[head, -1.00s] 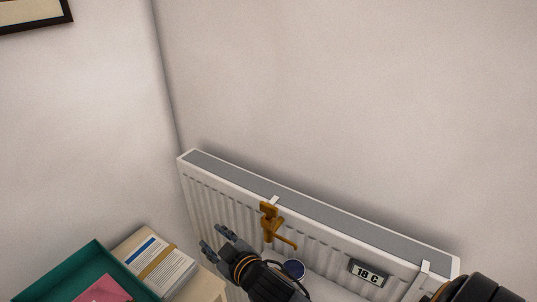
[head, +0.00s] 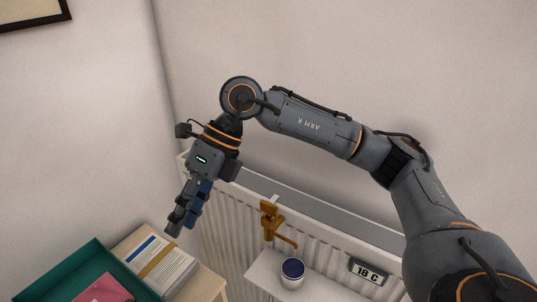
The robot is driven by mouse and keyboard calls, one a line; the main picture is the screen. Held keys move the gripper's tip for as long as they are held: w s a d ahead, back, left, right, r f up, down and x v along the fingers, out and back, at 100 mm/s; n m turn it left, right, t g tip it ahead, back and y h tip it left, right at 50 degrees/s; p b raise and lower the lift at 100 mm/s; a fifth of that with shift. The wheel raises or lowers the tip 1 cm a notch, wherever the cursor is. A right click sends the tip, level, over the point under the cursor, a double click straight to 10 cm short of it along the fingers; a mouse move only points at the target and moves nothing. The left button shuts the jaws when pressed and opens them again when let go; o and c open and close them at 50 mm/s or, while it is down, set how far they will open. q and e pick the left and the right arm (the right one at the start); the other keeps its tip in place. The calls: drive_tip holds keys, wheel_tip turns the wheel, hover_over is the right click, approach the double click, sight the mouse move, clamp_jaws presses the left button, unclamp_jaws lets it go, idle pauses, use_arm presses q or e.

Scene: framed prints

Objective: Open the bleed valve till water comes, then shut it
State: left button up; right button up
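The brass-coloured bleed valve (head: 268,222) sits on the front of the white radiator (head: 222,205), with a thin arm slanting down to the right. No water shows at it. A white cup with a dark blue inside (head: 292,272) stands below the valve. My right gripper (head: 181,229) hangs fingers down, left of the valve and apart from it, in front of the radiator's left end. Its fingers overlap in this view, so I cannot tell whether they are open or shut. My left gripper is out of view.
A display reading 18 C (head: 368,271) is on the radiator's right part. The cup stands on a white ledge (head: 262,278). At lower left are a teal tray (head: 60,280) with a pink item and a banded paper stack (head: 160,268). A framed print (head: 35,12) hangs upper left.

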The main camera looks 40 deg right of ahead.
drive_tip(key=w+d+r+m+t+h, duration=0.15)
drive_tip(key=d+h, duration=0.35)
drive_tip(key=d, duration=0.7)
wheel_tip(320, 180, up, 2)
drive_tip(key=m+h, duration=0.1)
drive_tip(key=h, duration=0.1)
hover_over(269, 204)
wheel_tip(269, 204, down, 13)
drive_tip(key=shift+f+b, duration=0.1)
drive_tip(key=shift+b, duration=0.55)
